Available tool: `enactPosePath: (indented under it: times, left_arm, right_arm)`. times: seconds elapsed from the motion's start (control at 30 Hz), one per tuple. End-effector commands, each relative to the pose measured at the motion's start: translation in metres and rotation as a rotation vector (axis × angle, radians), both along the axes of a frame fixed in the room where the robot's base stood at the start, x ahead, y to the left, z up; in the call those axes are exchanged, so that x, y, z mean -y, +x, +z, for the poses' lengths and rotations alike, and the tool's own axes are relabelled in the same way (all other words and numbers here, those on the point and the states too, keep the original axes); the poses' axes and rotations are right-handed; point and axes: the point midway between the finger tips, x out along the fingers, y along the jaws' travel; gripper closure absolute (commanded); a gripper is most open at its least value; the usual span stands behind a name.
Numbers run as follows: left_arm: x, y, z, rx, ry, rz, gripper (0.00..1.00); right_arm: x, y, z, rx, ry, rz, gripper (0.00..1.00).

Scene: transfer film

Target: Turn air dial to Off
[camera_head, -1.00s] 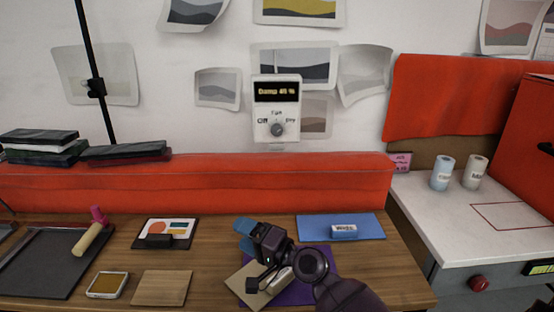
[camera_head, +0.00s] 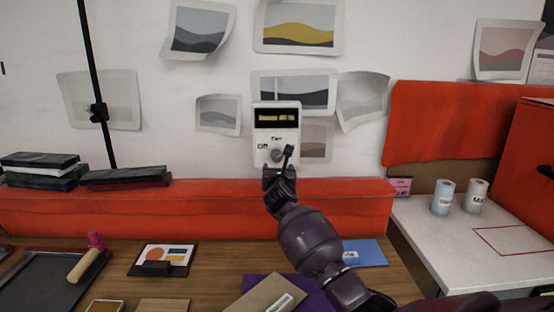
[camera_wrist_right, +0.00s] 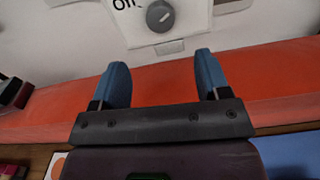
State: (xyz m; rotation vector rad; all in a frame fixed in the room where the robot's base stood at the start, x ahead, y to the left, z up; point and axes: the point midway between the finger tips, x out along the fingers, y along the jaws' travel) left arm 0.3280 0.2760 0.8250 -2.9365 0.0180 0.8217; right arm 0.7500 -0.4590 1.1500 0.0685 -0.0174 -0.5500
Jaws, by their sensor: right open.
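The air dial is a round grey knob (camera_head: 277,155) on a white wall panel (camera_head: 263,138) with a dark display. A pale mark on the knob slants up to the right. My right gripper (camera_wrist_right: 160,65) is open and empty, its blue fingers below the knob and apart from it. My left gripper is not in view.
A red padded ledge (camera_head: 130,208) runs below the panel. Paper prints (camera_head: 299,25) hang around it. A black pole (camera_head: 88,70) stands at left. The wooden bench (camera_head: 215,262) holds a tray, a roller and cards. Two rolls (camera_head: 443,197) stand on the white counter at right.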

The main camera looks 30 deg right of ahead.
Motion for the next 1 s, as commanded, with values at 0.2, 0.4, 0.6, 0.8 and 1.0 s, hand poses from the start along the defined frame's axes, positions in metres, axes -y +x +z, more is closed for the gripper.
enactPosePath:
  times: [0.2,0.4,0.6,0.8,1.0]
  left_arm:
    - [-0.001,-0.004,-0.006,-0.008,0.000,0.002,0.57]
    - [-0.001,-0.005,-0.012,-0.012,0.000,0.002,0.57]
    - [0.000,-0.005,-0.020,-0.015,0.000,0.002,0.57]
    - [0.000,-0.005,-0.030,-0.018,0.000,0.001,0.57]
    - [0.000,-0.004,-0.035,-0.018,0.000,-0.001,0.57]
  right_arm:
    - [0.011,0.016,0.000,-0.001,-0.004,-0.002,0.31]
    - [0.024,0.038,-0.001,-0.002,-0.005,-0.001,0.31]
    - [0.037,0.059,-0.002,-0.002,-0.007,-0.001,0.31]
    - [0.048,0.077,-0.003,-0.002,-0.006,-0.001,0.31]
    - [0.054,0.087,-0.001,-0.001,-0.005,0.000,0.31]
